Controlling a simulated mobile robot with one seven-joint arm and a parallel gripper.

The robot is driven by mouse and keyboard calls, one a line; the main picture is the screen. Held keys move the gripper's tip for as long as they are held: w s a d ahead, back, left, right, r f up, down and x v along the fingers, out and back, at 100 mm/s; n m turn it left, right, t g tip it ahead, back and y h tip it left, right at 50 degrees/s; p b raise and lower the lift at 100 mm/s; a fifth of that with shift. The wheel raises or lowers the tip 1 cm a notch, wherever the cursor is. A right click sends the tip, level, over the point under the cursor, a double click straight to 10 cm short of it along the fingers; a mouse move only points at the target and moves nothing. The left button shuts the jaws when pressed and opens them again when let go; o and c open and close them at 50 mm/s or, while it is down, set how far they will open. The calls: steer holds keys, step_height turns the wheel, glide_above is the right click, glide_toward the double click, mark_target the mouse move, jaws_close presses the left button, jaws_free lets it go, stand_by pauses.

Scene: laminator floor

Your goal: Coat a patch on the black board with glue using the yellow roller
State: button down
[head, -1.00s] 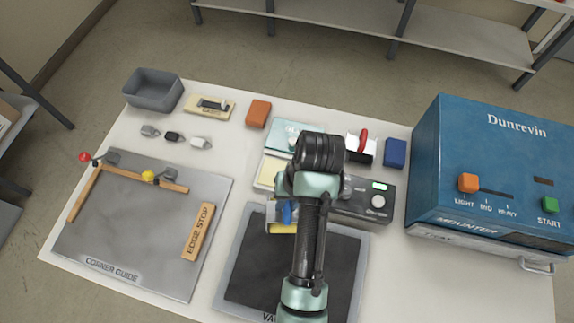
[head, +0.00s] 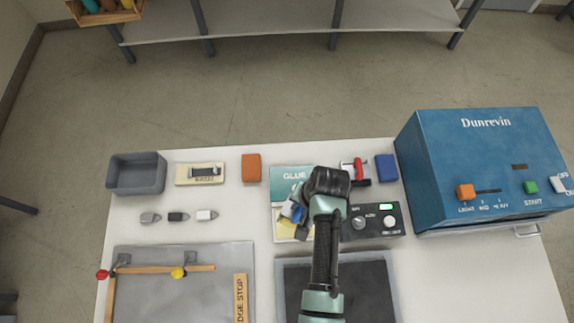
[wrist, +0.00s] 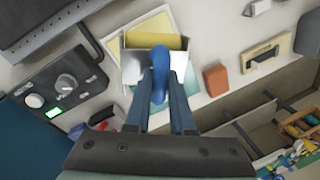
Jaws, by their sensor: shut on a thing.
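My gripper (head: 298,212) is shut on the blue handle (wrist: 160,75) of the roller. In the wrist view the roller's yellow sleeve (wrist: 155,42) shows beyond the fingers, beside a pale metal part. The roller is over the teal glue mat (head: 290,180) and its pale yellow pad; I cannot tell whether it touches. The black board (head: 350,290) lies in a grey frame at the front, partly behind my arm and cut off by the picture's edge. No glue patch is discernible on its visible part.
A control box (head: 375,222) stands right of the mat. The large blue mounter (head: 485,170) fills the right side. A corner guide plate (head: 185,255) lies at left. An orange block (head: 251,167), blue block (head: 386,167) and grey bin (head: 137,173) line the back.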

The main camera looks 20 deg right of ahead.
step_height(320, 180, down, 5)
steer(key=b, duration=0.4)
steer(key=shift+s+d+r+b, duration=0.1)
steer(key=shift+s+b, duration=0.05)
steer(key=shift+b, duration=0.2)
steer(key=shift+f+b, duration=0.6)
steer(key=shift+b, duration=0.05)
steer(key=shift+f, duration=0.4)
steer(key=shift+f, duration=0.2)
stand_by(1.3)
steer(key=shift+s, duration=0.1)
step_height(320, 180, up, 7)
steer(key=p, duration=0.7)
steer(key=shift+r, duration=0.15)
stand_by(0.7)
